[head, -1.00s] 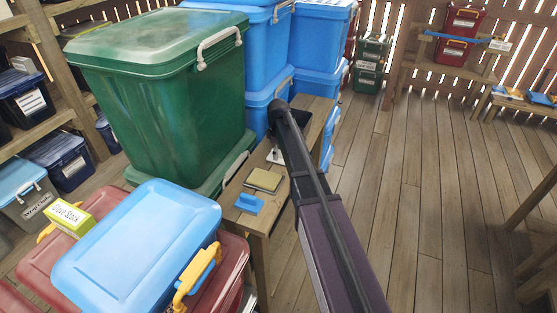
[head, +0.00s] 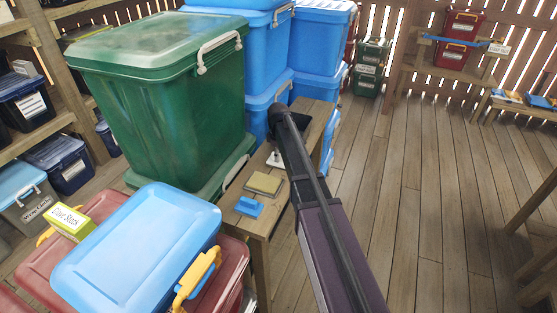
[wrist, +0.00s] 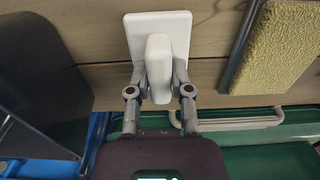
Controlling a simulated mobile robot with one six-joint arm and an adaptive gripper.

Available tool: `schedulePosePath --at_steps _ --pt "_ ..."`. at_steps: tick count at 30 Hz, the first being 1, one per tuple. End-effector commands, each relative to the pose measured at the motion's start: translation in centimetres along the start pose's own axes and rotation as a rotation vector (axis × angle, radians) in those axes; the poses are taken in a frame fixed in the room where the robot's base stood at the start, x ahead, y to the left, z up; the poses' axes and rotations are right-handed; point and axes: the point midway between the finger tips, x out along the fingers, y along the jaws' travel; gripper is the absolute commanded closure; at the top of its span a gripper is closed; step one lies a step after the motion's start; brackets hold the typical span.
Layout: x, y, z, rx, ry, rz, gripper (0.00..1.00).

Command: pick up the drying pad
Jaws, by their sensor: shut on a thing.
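A white pad (wrist: 156,35) with a raised block-like grip lies on a wooden bench top, and I take it to be the drying pad. In the wrist view my gripper (wrist: 159,72) has one finger on each side of the white grip and is shut on it. In the head view a small part of the white pad (head: 275,160) shows left of my arm, and my fingers are hidden there. I cannot tell whether the pad has left the wood.
A yellowish textured pad (head: 263,184) and a blue piece (head: 249,207) lie on the bench (head: 266,222) in front of the white pad. A large green bin (head: 160,110) stands close on the left, and blue bins (head: 268,60) stand behind. The floor on the right (head: 410,200) is open.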

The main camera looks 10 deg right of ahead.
Motion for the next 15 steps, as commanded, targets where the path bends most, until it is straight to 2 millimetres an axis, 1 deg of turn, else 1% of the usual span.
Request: schedulePosePath --at_steps 8,15 --pt "-0.4 0.0 0.0 0.000 0.000 0.000 1.00" --pt "-1.8 0.0 0.0 0.000 0.000 0.000 1.00"
